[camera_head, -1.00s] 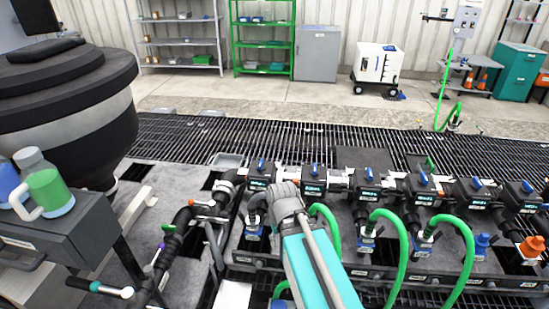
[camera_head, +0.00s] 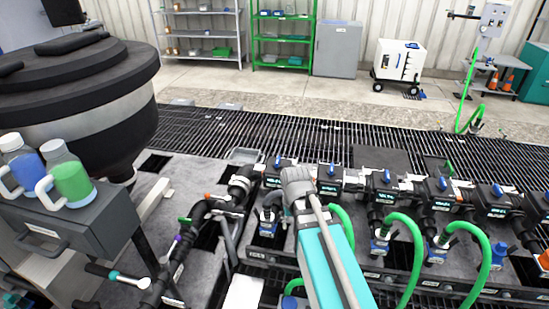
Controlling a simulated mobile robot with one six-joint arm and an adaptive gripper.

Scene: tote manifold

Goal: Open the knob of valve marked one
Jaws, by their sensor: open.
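A row of black valve boxes with blue knobs on top runs along the manifold in the head view. They include the leftmost valve (camera_head: 280,172), a second valve (camera_head: 329,179) and a third valve (camera_head: 384,185), with more to the right. Their small labels are too small to read, so I cannot tell which is marked one. My teal arm rises from the bottom middle, and its grey wrist ends just in front of the gap between the two leftmost valves. My gripper's fingers are hidden beyond the wrist.
Green hoses (camera_head: 405,240) loop up in front of the manifold, right of my arm. A grey cart with bottles (camera_head: 70,180) and a large dark tank (camera_head: 80,100) stand left. Black piping (camera_head: 190,230) lies between cart and manifold.

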